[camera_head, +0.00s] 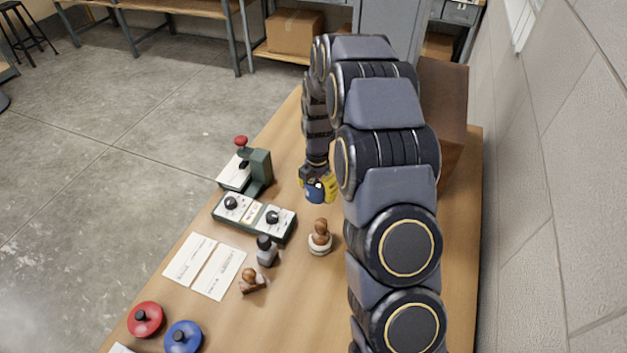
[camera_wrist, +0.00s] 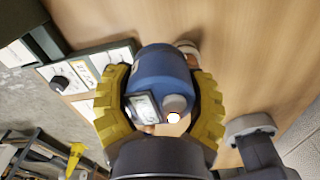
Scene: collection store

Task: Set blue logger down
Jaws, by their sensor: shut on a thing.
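The blue logger (camera_wrist: 162,65) has a rounded blue body with a small pale display and a white round knob. My gripper (camera_wrist: 160,92) is shut on it, with one yellow finger on each side. In the head view the logger (camera_head: 314,194) is a small blue shape at the end of my gripper (camera_head: 321,186), over the wooden table (camera_head: 290,280). Whether its underside touches the table cannot be told.
A green device with a red knob (camera_head: 257,167) and a two-dial panel (camera_head: 253,217) stand left of the gripper. A wooden-handled stamp (camera_head: 320,238) stands close in front. White cards (camera_head: 218,272), a red disc (camera_head: 146,319) and a blue disc (camera_head: 184,338) are nearer. A brown box (camera_head: 450,110) stands behind my arm.

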